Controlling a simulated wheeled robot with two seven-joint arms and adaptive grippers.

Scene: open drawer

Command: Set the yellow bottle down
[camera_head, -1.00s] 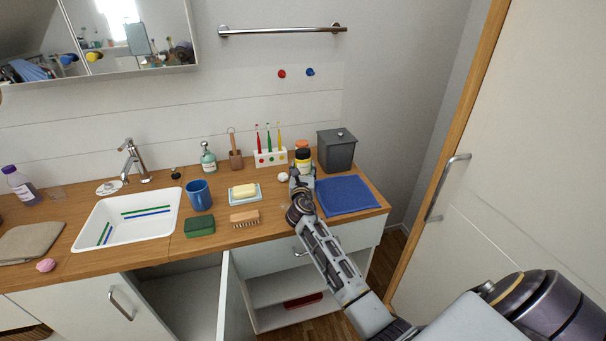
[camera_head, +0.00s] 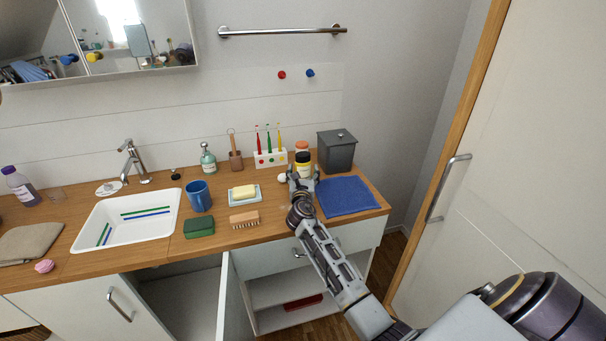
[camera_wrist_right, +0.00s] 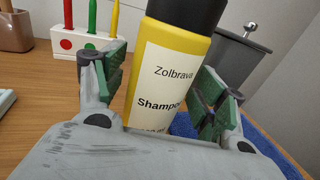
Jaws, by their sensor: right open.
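The yellow bottle (camera_head: 303,163) has a black cap and stands upright on the wooden counter, in front of an orange-capped container (camera_head: 301,146). In the right wrist view the yellow bottle (camera_wrist_right: 170,75) carries a white label reading Shampoo. My right gripper (camera_head: 303,179) is open around it. In the wrist view the green-padded fingers of the right gripper (camera_wrist_right: 160,90) stand on either side of the bottle, with a gap visible at the left finger. The bottle's base is hidden behind the gripper. My left gripper is not in view.
A toothbrush holder (camera_head: 271,159) stands left of the bottle and a grey lidded bin (camera_head: 337,152) stands right of it. A blue towel (camera_head: 346,196) lies at the right. A soap dish (camera_head: 244,195) and brush (camera_head: 245,219) lie to the left.

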